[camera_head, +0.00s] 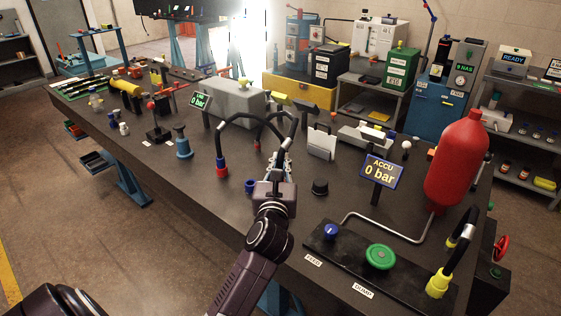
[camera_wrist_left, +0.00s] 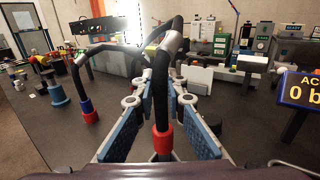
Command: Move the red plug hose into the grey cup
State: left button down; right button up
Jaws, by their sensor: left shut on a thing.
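The black hose with a red plug (camera_wrist_left: 163,140) stands upright between the blue-padded fingers of my left gripper (camera_head: 277,160); its grey sleeve (camera_head: 284,145) shows above them in the head view. The gripper is shut on this hose, and the plug points down. Another black hose end with a blue band sits in a red piece (camera_head: 222,172) left of the gripper. I cannot pick out a grey cup for certain; a dark round piece (camera_head: 320,187) stands right of the gripper. My right gripper is not seen.
A small blue cup (camera_head: 250,185) stands close left of my gripper. A blue-grey post (camera_head: 183,143) is farther left. The "ACCU 0 bar" sign (camera_head: 382,171), a red tank (camera_head: 457,160) and a valve panel (camera_head: 345,262) are to the right. Bare table (camera_head: 180,185) shows at left.

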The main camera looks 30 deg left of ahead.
pick_arm(q)
jog(key=shift+f+b, duration=1.7)
jog(key=shift+f, duration=0.7)
jog(key=c, duration=1.9)
grip_release()
jog(key=shift+s, duration=0.1)
jog(key=shift+s+d, duration=0.25)
jog(key=shift+s, duration=0.05)
jog(key=v, duration=1.1)
jog(key=shift+s+r, duration=0.1)
